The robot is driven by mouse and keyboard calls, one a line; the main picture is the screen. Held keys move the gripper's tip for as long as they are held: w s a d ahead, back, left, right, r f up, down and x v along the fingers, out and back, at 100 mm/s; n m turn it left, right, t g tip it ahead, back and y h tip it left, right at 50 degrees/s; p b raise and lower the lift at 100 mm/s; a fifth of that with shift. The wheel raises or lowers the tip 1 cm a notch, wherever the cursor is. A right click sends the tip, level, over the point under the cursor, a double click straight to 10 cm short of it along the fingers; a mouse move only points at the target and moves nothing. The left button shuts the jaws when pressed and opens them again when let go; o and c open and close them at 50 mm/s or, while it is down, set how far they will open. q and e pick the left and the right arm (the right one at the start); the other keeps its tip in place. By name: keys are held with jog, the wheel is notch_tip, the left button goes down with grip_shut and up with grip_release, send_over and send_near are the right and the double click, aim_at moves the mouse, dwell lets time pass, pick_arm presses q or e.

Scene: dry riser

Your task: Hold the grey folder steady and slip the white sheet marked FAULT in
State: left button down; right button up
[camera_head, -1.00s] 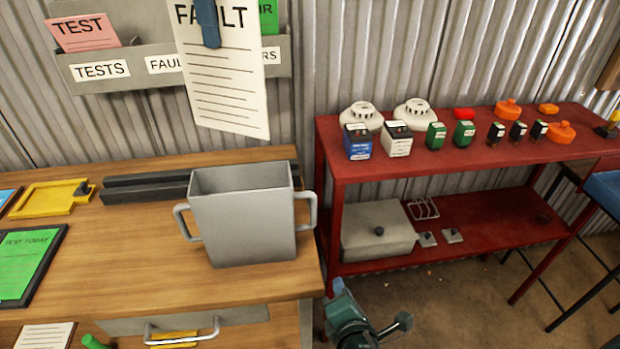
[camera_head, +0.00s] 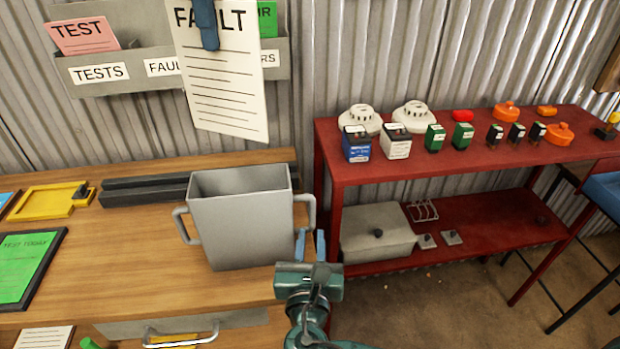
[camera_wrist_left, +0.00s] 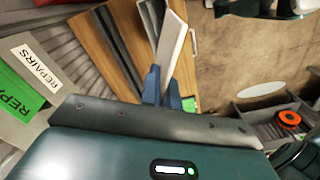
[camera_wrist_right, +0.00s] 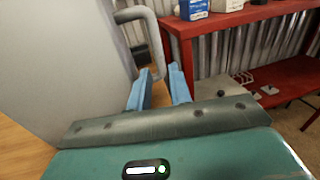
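The grey folder (camera_head: 242,225) is an open-topped grey holder with a handle on each side, upright on the wooden bench. The white FAULT sheet (camera_head: 222,85) hangs upright above and behind it, in front of the wall rack. My left gripper (camera_head: 207,25) is shut on the sheet's top edge; the left wrist view also shows the white sheet (camera_wrist_left: 172,45) between its blue fingers. My right gripper (camera_head: 311,242) is open just below the folder's right handle (camera_head: 309,205). In the right wrist view the handle (camera_wrist_right: 155,45) lies just ahead of the parted fingertips, with no clear contact.
The wall rack (camera_head: 120,72) holds a pink TEST sheet (camera_head: 85,35) and a green sheet (camera_head: 268,18). A red shelf (camera_head: 400,165) with detectors and batteries stands close on the right. Dark bars (camera_head: 140,192) lie behind the folder.

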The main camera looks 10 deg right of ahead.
aim_at(312, 224)
jog(key=shift+w+d, duration=0.2)
jog(key=shift+w, duration=0.7)
jog(key=shift+w+d, duration=0.15)
jog(key=shift+w, duration=0.8)
jog(key=shift+w+d, duration=0.2)
jog(key=shift+w, duration=0.7)
grip_shut()
